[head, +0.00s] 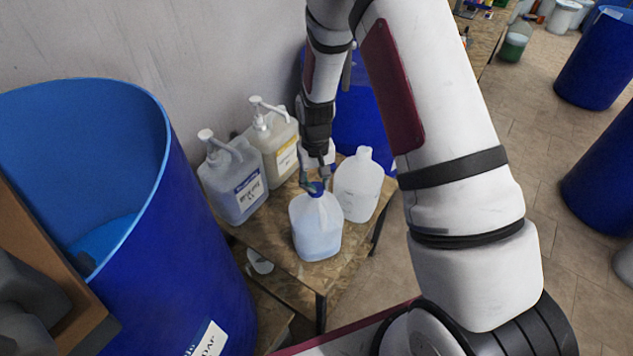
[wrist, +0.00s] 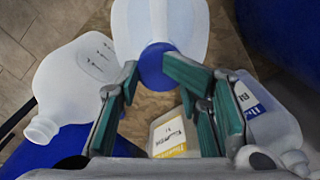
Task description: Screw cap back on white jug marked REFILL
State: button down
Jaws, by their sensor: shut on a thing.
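A translucent white jug (head: 316,228) with pale blue liquid stands upright at the front of the wooden stand. A blue cap (head: 317,188) sits at its neck. My gripper (head: 316,185) points down over this jug. In the wrist view the fingers (wrist: 157,74) are shut on the blue cap (wrist: 155,62), one on each side, with the jug (wrist: 135,20) beyond. The cap hides the neck, so I cannot tell how far it is seated. A second white jug (head: 358,186) stands close to the right, its neck uncapped. It has dark handwriting in the wrist view (wrist: 75,78), unreadable; no REFILL mark is readable.
Two pump-top jugs, one blue-labelled (head: 232,185) and one yellow-labelled (head: 272,142), stand behind left on the wooden stand (head: 285,258). A large open blue drum (head: 190,250) is at left. Another blue drum (head: 362,120) stands behind. Floor is open at right.

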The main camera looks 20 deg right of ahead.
jog(key=shift+s+f+m, duration=0.2)
jog(key=shift+s+m, duration=0.05)
jog(key=shift+m, duration=0.45)
jog(key=m, duration=0.5)
jog(key=shift+s+m, duration=0.1)
jog(key=shift+m, duration=0.3)
jog(key=c, duration=1.2)
grip_release()
jog(key=shift+w+d+r, duration=0.1)
jog(key=shift+w+r, duration=0.1)
jog(key=n, duration=0.4)
jog(key=shift+w+n, duration=0.1)
jog(key=shift+n, duration=0.9)
